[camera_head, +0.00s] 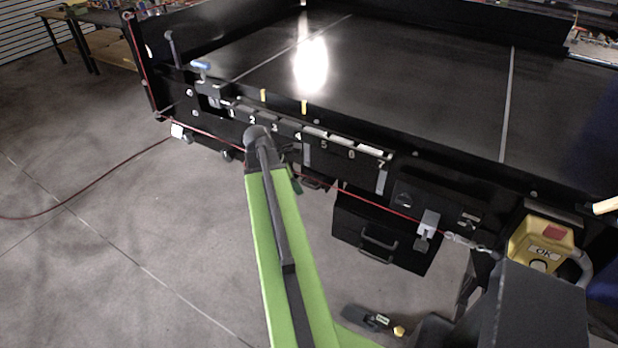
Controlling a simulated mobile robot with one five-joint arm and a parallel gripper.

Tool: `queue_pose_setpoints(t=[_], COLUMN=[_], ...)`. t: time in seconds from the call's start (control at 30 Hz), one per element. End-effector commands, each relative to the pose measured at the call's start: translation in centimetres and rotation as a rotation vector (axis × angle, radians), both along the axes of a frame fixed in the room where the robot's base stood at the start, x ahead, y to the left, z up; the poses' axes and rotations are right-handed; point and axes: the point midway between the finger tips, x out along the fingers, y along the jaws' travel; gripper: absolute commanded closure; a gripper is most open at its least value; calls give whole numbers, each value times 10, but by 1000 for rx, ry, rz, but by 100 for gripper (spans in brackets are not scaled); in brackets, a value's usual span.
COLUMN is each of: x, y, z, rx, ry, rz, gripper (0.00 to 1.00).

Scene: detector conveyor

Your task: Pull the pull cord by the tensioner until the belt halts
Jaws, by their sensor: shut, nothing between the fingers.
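The red pull cord (375,204) runs along the near side of the conveyor, below the numbered strip. It passes behind my arm and ends at the right near a silvery, spring-like fitting (465,241), which may be the tensioner. My gripper (292,160) is at the conveyor's side near the cord, mostly hidden behind my green arm. It is shut and empty. I cannot tell whether it touches the cord. The black belt (420,85) has pale cross lines; one frame does not show whether it moves.
A yellow control box (540,243) marked OK stands at the right. A black drawer box (382,235) hangs under the frame. A dark labelled object (368,319) lies low in front. The floor at left is open, crossed by a red cable (92,185).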

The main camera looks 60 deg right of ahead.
Motion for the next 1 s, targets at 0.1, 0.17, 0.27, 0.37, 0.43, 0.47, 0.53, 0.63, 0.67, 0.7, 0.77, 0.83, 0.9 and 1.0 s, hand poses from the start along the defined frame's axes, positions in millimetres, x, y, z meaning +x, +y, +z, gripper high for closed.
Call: queue_pose_setpoints(t=[0.1, 0.17, 0.27, 0.37, 0.43, 0.47, 0.53, 0.63, 0.67, 0.7, 0.77, 0.83, 0.9, 1.0], x=[2, 2, 2, 4, 7, 8, 13, 21, 23, 26, 30, 36, 41, 47], y=[3, 2, 2, 4, 7, 9, 14, 22, 24, 27, 32, 37, 42, 49], z=[1, 1, 2, 9, 21, 27, 44, 69, 76, 85, 98, 114, 128, 144], rx=[-1, 0, 0, -1, -1, 0, 0, 0, 0, 0, 0, 0, 0, 0], ry=[0, 1, 1, 1, 1, 1, 1, 2, 1, 1, 1, 1, 1, 1], rz=[-1, -1, -1, 0, 0, 1, 2, 0, 2, 2, 1, 1, 1, 0], gripper=[100, 100, 100, 100, 100, 100, 100, 100, 100, 100, 100, 100, 100, 100])
